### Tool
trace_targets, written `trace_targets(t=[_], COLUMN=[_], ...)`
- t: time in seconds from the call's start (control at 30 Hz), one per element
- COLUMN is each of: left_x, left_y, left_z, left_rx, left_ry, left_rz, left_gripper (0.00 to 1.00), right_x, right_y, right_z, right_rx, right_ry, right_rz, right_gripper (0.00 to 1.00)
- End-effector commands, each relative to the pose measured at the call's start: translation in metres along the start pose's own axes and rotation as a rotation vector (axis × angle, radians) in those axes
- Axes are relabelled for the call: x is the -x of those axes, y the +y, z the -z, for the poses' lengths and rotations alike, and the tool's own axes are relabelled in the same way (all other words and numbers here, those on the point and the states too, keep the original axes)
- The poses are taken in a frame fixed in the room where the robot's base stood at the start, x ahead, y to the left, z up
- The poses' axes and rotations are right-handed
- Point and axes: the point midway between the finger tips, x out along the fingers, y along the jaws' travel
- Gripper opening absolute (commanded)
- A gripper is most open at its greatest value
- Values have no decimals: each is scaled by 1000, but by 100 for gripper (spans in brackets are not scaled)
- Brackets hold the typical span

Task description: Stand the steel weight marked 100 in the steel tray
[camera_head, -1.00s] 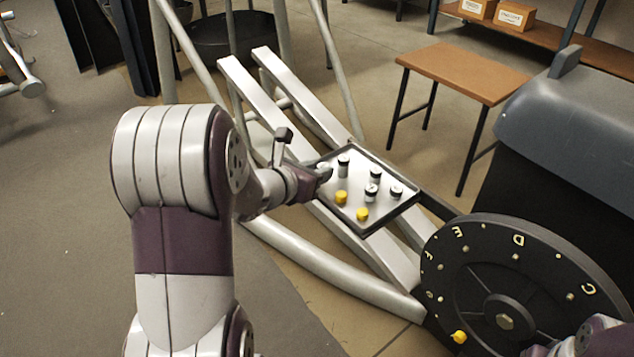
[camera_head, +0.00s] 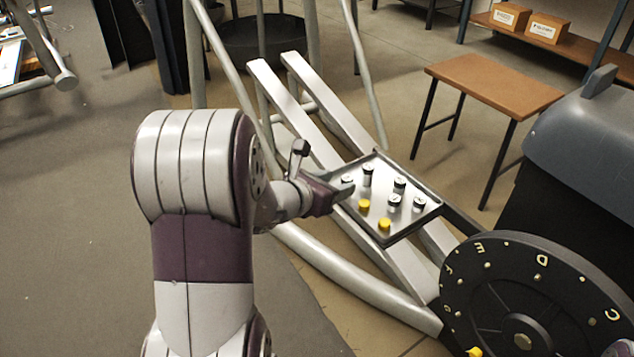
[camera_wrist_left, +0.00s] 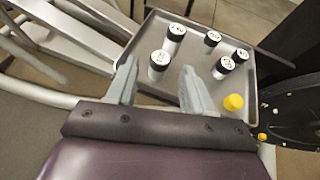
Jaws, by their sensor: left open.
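The labels are too small for me to tell which reads 100. My left gripper (camera_head: 345,190) is open at the tray's left edge. In the left wrist view its fingers (camera_wrist_left: 155,92) point into the tray (camera_wrist_left: 146,28). One weight (camera_wrist_left: 159,66) stands just beyond the gap between the fingertips, not gripped. Other weights (camera_wrist_left: 174,40) (camera_wrist_left: 223,68) stand farther in and to the right. My right gripper is out of view.
A black lettered wheel (camera_head: 540,290) stands close at the right. Pale sloping rails (camera_head: 300,120) run under the tray. A brown table (camera_head: 490,82) stands behind.

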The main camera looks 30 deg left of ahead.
Motion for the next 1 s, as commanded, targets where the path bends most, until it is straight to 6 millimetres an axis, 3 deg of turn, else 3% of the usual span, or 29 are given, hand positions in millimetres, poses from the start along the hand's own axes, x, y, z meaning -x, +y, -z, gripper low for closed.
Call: trace_targets(t=[0.03, 0.27, 0.43, 0.53, 0.63, 0.7, 0.77, 0.83, 0.9, 1.0], left_x=[16, 73, 90, 87, 88, 104, 118, 126, 124, 116], left_y=[1, 1, 0, -30, -97, -135, -147, -146, -143, -141], left_z=[-8, -7, 0, 10, 44, 77, 100, 114, 117, 114], left_rx=[3, 3, -6, -128, -526, -947, -1332, -1760, -2126, -2479], left_ry=[1, 0, -1, 71, 237, 333, 364, 342, 273, 162], left_rz=[-5, -6, 1, 121, 451, 744, 975, 1197, 1359, 1489], left_gripper=[52, 52, 52, 52, 52, 52, 52, 52, 52, 52], right_x=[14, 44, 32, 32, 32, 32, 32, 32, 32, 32], right_y=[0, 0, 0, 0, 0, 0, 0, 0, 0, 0], right_z=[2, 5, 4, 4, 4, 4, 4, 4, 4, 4], right_rx=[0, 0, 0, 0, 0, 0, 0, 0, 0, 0], right_ry=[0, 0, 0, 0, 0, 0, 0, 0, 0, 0], right_rz=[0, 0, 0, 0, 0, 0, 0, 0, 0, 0], right_gripper=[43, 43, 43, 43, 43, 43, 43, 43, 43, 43])
